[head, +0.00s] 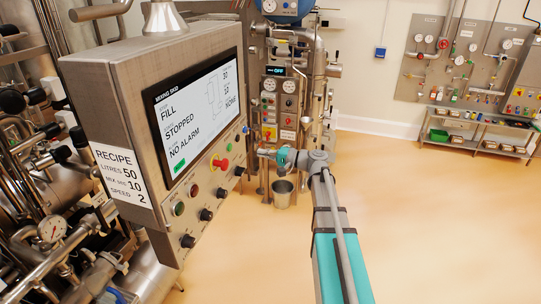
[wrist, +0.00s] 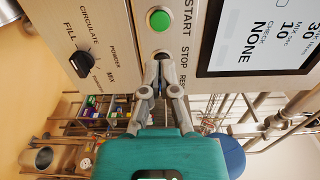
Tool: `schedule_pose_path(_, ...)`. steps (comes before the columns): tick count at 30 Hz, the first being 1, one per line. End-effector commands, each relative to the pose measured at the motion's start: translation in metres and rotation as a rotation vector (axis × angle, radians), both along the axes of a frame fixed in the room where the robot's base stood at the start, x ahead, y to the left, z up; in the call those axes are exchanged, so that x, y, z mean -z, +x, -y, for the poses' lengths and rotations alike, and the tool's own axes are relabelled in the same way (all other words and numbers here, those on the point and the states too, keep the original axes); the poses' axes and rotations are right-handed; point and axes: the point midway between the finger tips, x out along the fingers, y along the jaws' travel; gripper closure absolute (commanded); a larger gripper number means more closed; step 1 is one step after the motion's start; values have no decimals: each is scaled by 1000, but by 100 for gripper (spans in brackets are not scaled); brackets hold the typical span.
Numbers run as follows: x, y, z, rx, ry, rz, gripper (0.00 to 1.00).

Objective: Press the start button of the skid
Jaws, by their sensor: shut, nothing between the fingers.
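The skid's start button (wrist: 160,20) is a round green button beside the word START in the wrist view, which sees the panel turned sideways. The tips largely hide what sits there; contact cannot be judged. In the head view my gripper (head: 262,153) is at the panel's right edge. The screen (head: 192,115) reads FILL, STOPPED, NO ALARM.
A black selector knob (wrist: 83,65) marked FILL and CIRCULATE stands out from the panel. A red emergency stop (head: 221,163) and other knobs are near. A steel bucket (head: 283,193) stands behind my arm. The floor to the right is clear.

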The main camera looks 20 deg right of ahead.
Motion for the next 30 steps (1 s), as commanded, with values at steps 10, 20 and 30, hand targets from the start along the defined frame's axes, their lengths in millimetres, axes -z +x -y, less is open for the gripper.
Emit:
schedule_pose_path(10,0,32,-43,-3,0,0,100)
schedule_pose_path(20,0,53,-73,-2,0,0,100)
schedule_pose_path(30,0,57,-80,-1,0,0,100)
